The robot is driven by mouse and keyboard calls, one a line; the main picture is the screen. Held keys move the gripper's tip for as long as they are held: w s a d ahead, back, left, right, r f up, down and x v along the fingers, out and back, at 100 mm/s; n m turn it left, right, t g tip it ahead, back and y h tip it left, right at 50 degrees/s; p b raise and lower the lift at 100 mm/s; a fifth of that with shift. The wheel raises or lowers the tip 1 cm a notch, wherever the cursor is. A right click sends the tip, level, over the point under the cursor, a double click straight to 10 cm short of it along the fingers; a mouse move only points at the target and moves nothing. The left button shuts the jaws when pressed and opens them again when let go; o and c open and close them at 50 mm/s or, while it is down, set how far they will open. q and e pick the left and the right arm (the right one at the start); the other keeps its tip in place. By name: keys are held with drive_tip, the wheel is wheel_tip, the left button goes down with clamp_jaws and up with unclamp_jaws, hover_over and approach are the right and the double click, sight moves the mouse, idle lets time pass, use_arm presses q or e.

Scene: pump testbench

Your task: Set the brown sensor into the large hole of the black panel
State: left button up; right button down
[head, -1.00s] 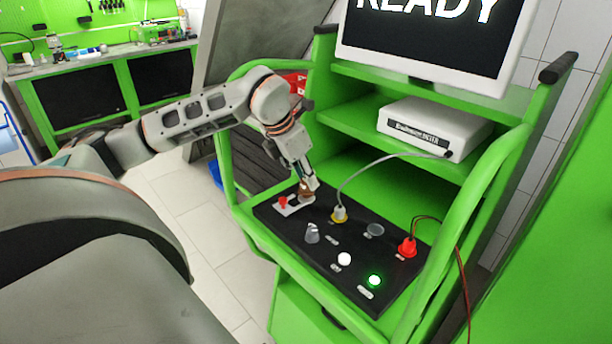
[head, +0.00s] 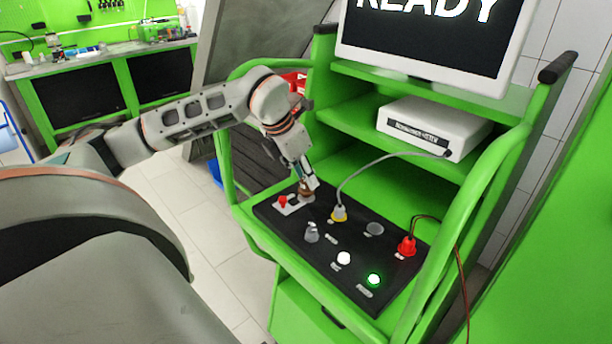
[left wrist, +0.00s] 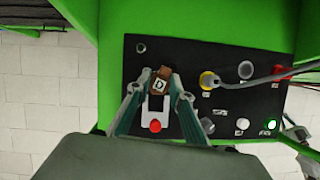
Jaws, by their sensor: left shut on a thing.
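The brown sensor (left wrist: 160,84), a small block marked D in the left wrist view, is between the fingertips of my left gripper (left wrist: 160,76), which is shut on it. In the head view my left gripper (head: 308,186) points down at the far left part of the black panel (head: 322,258), with the sensor (head: 305,193) under its tips. The sensor is at the end of a white plate; whether it touches the panel cannot be told. A small ring-edged opening (left wrist: 141,48) shows in the panel's corner. The large hole cannot be clearly identified.
A red button (head: 283,201) sits on the white plate. A yellow-based plug (head: 339,214) with a grey cable stands close right of the gripper. A grey round fitting (head: 374,229), red plug (head: 407,247), knob (head: 312,232) and lit green button (head: 374,280) are on the panel.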

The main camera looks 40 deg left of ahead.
use_arm(q)
drive_tip(key=shift+f+b, duration=0.75)
drive_tip(key=shift+f, duration=0.3)
idle(0.4)
drive_tip(key=o, duration=1)
drive_tip(key=o, duration=0.4)
drive_tip(key=shift+r, duration=0.1)
drive_tip(key=shift+r+p, duration=1.4)
drive_tip(key=shift+r, duration=2.5)
